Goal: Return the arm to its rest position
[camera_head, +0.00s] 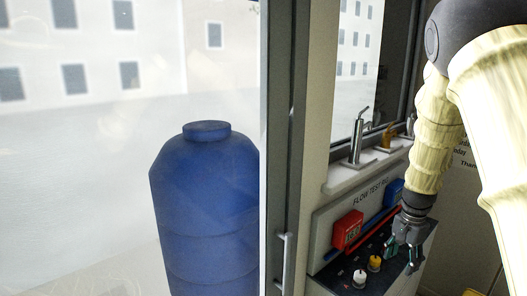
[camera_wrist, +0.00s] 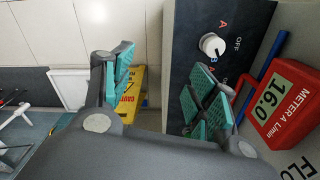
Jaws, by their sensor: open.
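My gripper (camera_head: 402,252) is at the right of the head view, at the end of my arm in its yellowish cover. It hangs over the dark top of the flow test rig (camera_head: 326,236). In the wrist view my gripper (camera_wrist: 158,90) shows its teal-padded fingers spread wide apart, with nothing between them. The arm is bent, coming down from the upper right of the head view.
The rig has a red meter (camera_head: 347,230), reading 16.0 in the wrist view (camera_wrist: 284,100), a blue meter (camera_head: 394,192), and white (camera_head: 359,277) and yellow (camera_head: 375,262) knobs. Faucets (camera_head: 357,140) stand on a ledge behind. A blue tank (camera_head: 208,210) is left, beyond glass. A yellow caution sign (camera_wrist: 130,90) stands below.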

